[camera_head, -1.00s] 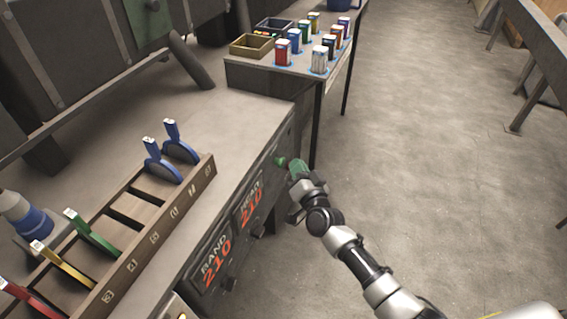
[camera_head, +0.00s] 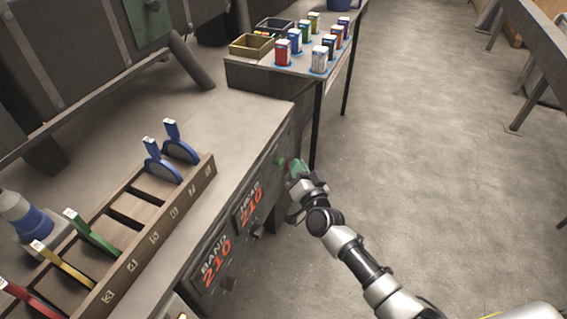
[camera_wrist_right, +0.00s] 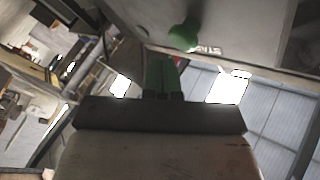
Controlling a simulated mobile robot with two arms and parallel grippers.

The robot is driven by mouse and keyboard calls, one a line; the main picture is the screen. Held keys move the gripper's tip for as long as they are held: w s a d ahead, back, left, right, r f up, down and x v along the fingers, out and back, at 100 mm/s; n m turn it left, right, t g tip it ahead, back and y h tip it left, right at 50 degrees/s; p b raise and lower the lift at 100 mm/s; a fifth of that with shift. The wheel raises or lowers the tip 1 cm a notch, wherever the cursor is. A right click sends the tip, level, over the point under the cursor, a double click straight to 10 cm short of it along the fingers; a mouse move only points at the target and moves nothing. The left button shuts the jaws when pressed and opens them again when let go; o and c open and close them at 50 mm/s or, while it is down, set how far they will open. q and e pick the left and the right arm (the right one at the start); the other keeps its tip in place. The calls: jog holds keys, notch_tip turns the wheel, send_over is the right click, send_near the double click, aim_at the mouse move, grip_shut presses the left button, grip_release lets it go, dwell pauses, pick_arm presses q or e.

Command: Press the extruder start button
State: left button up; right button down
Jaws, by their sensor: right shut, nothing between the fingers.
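The green extruder start button (camera_head: 281,162) sticks out from the front face of the machine panel, near its far end. It also shows in the right wrist view as a green knob (camera_wrist_right: 184,36) beside partly readable lettering. My right gripper (camera_head: 297,167) has green fingertips and is just to the right of the button in the head view. In the right wrist view its green fingers (camera_wrist_right: 162,74) are together with nothing between them, and their tips appear close to the button. I cannot tell for certain whether they touch it. My left gripper is not in view.
The panel carries BAND and HEAD displays (camera_head: 251,206) reading 210, with dark knobs below. A wooden rack (camera_head: 150,225) with coloured tools stands on the machine bench. A side table (camera_head: 262,72) holds several coloured boxes and bins. The floor to the right (camera_head: 430,160) is clear.

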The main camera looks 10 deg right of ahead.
jog(key=shift+a, duration=0.1)
dwell(0.6)
jog(key=shift+w+a, duration=0.25)
jog(key=shift+w+a+r, duration=0.1)
jog(key=shift+w+a, duration=0.35)
jog(key=shift+a, duration=0.25)
dwell(1.0)
jog(key=shift+s+d, duration=0.7)
jog(key=shift+d, duration=0.3)
jog(key=s+d, duration=0.2)
jog(key=d+p, duration=0.1)
jog(key=d, duration=0.1)
jog(key=shift+s+d, duration=0.1)
jog(key=shift+s, duration=0.3)
dwell(0.7)
